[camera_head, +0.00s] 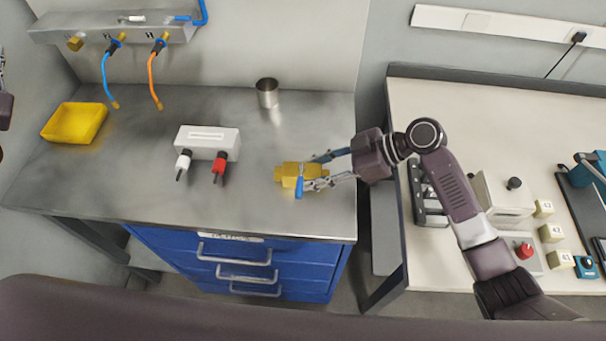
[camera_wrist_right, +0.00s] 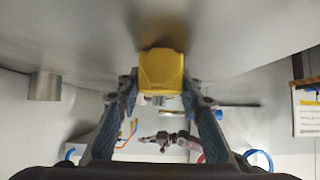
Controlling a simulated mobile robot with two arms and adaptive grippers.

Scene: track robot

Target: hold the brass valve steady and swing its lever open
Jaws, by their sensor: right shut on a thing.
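The brass valve (camera_head: 288,173) is a yellow block on the right part of the steel bench top. Its blue lever (camera_head: 299,188) shows at the near side, crosswise to the body. My right gripper (camera_head: 314,172) reaches in from the right and is shut on the valve. In the right wrist view the valve (camera_wrist_right: 162,68) sits between the two fingertips (camera_wrist_right: 160,92); the lever cannot be made out there. Only a sliver of my left gripper (camera_head: 3,72) shows at the left edge, well away from the valve; its fingers are mostly cut off.
A white box (camera_head: 207,139) with white and red plugs stands left of the valve. A metal cup (camera_head: 267,93) is behind it. A yellow tray (camera_head: 74,123) lies far left. Blue and orange hoses hang at the back wall. The bench's front edge is near the valve.

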